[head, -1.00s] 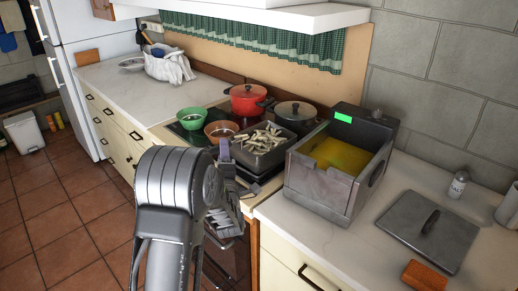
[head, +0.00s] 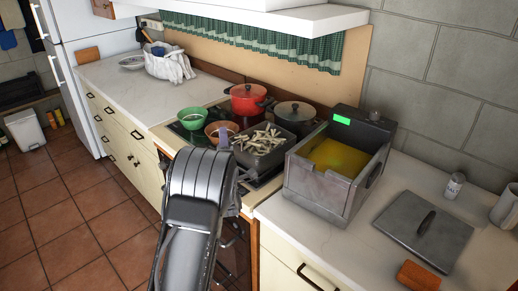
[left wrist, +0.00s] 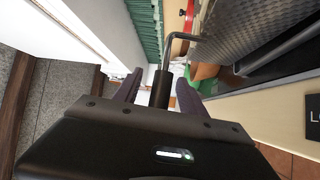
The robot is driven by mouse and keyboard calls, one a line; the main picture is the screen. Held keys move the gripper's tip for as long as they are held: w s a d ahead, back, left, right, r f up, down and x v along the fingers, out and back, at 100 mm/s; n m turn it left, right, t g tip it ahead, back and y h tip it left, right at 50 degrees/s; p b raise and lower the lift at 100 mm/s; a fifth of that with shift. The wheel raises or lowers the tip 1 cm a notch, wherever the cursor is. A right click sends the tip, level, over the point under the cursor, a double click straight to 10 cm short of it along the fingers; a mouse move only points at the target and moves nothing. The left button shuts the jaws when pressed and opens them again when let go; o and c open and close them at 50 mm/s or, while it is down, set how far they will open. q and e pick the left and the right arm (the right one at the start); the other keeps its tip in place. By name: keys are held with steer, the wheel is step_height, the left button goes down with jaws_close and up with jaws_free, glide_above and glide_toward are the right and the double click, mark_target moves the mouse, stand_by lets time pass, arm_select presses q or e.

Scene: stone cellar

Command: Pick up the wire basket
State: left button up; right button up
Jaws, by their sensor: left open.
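The wire basket (head: 259,147) is a grey basket full of small pale fish. It sits on the stove top in the head view. In the left wrist view its dimpled metal side (left wrist: 245,25) shows at the upper right. A bent metal rod runs from it to a black handle grip (left wrist: 160,90). My left gripper (left wrist: 158,78) is open, with one finger on each side of the handle grip and not closed on it. In the head view my left arm hides most of the gripper and the handle. My right gripper is not in view.
A deep fryer (head: 312,185) with yellow oil stands right of the basket. A red pot (head: 247,100), a dark lidded pot (head: 295,115), a green bowl (head: 192,118) and a brown bowl (head: 221,128) crowd the stove. A flat lid (head: 424,228) lies on the right counter.

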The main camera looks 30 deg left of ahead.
arm_select(q)
steer(key=shift+c, duration=0.4)
jaws_close()
stand_by(0.4)
stand_by(0.8)
